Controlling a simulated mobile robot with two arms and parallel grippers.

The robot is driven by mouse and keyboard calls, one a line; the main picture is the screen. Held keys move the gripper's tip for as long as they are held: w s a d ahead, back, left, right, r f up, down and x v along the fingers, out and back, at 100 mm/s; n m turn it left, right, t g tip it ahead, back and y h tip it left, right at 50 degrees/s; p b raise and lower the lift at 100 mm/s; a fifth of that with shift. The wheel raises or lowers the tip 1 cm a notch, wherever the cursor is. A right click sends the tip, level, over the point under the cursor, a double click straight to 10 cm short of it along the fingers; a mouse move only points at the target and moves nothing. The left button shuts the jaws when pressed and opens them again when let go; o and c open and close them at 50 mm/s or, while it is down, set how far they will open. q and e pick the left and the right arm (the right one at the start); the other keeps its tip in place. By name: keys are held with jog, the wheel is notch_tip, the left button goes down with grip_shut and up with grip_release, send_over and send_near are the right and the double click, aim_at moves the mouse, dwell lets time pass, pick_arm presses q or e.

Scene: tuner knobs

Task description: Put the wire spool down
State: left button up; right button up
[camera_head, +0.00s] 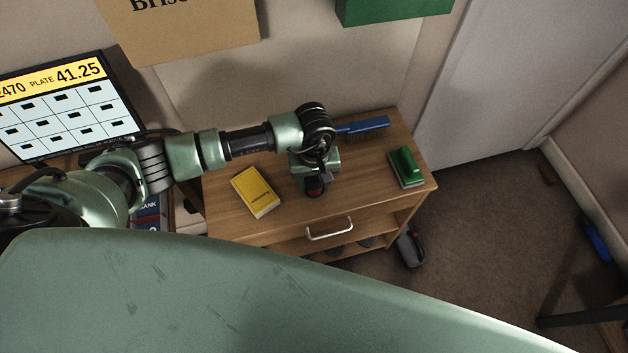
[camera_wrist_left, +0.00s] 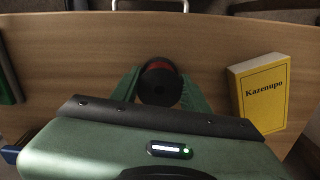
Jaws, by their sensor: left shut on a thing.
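The wire spool (camera_wrist_left: 160,84), dark with a reddish band, is between the fingers of my left gripper (camera_wrist_left: 158,88) in the left wrist view. In the head view the spool (camera_head: 314,187) shows below my left gripper (camera_head: 315,180), over the wooden cabinet top (camera_head: 280,221). My left gripper is shut on it. I cannot tell whether the spool touches the wood. My right gripper is in neither view.
A yellow book (camera_head: 256,192) lies left of the spool on the cabinet. Bare wood lies between the spool and the green object.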

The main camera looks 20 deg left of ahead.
aim_at(314, 182)
pick_arm(q)
jog(key=shift+f, duration=0.15)
jog(key=o, duration=1.5)
jog(key=shift+c, duration=0.2)
jog(key=shift+r, duration=0.35)
notch_tip(314, 182, up, 12)
jog(key=shift+f+b, duration=0.15)
jog(key=shift+b, duration=0.2)
